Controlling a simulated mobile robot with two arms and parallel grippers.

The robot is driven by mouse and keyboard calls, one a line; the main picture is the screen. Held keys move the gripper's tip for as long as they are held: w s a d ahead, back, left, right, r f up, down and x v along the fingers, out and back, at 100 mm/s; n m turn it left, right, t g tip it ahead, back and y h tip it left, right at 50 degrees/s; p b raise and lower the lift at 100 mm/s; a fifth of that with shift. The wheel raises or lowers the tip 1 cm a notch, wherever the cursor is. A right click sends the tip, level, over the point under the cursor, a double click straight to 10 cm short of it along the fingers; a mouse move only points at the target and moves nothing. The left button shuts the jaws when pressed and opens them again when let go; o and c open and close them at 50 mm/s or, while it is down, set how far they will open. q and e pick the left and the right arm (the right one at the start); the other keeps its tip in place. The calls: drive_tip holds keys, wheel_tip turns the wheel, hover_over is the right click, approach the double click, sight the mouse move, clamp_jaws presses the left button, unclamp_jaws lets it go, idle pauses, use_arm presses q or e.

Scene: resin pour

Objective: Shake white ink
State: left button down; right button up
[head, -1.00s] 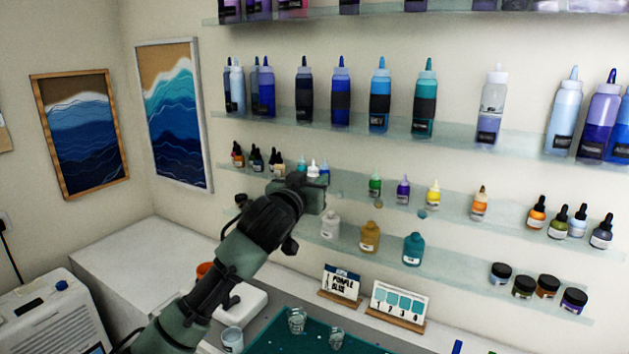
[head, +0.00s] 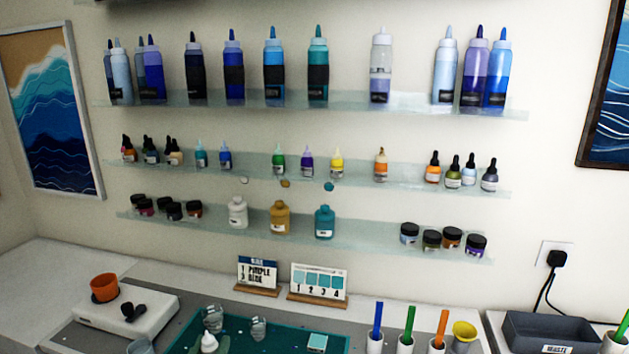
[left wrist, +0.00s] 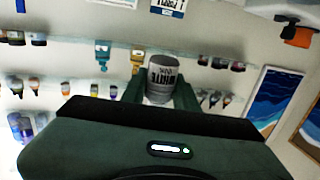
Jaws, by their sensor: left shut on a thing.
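The white ink bottle (left wrist: 162,78) is in the left wrist view, its label reading upside down in the picture. My left gripper (left wrist: 160,93) is shut on it, with one dark green finger on each side. In the head view, only the white tip of the bottle (head: 208,341) shows at the bottom edge, in front of the clear cups. My right gripper is in neither view.
Clear cups (head: 213,319) stand on the teal mat (head: 290,341). Colored markers (head: 409,325) and a waste bin (head: 555,333) are on the right. Bottle shelves (head: 300,184) line the wall.

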sight(204, 353)
use_arm(q)
drive_tip(key=s, duration=0.2)
drive_tip(key=s+r+b, duration=0.1)
drive_tip(key=s, duration=0.3)
drive_tip(key=shift+s+a+r+b, duration=0.15)
drive_tip(key=shift+s+a+b, duration=0.15)
drive_tip(key=shift+a, duration=0.05)
wheel_tip(204, 353, down, 4)
drive_tip(key=f, duration=0.1)
wheel_tip(204, 353, up, 5)
drive_tip(key=shift+r, duration=0.1)
wheel_tip(204, 353, down, 5)
drive_tip(key=shift+r, duration=2.35)
drive_tip(key=shift+f, duration=2.2)
wheel_tip(204, 353, up, 4)
drive_tip(key=shift+r, duration=0.2)
wheel_tip(204, 353, down, 4)
drive_tip(key=f, duration=0.1)
wheel_tip(204, 353, up, 5)
drive_tip(key=shift+a+f, duration=0.1)
wheel_tip(204, 353, down, 4)
drive_tip(key=shift+r, duration=0.1)
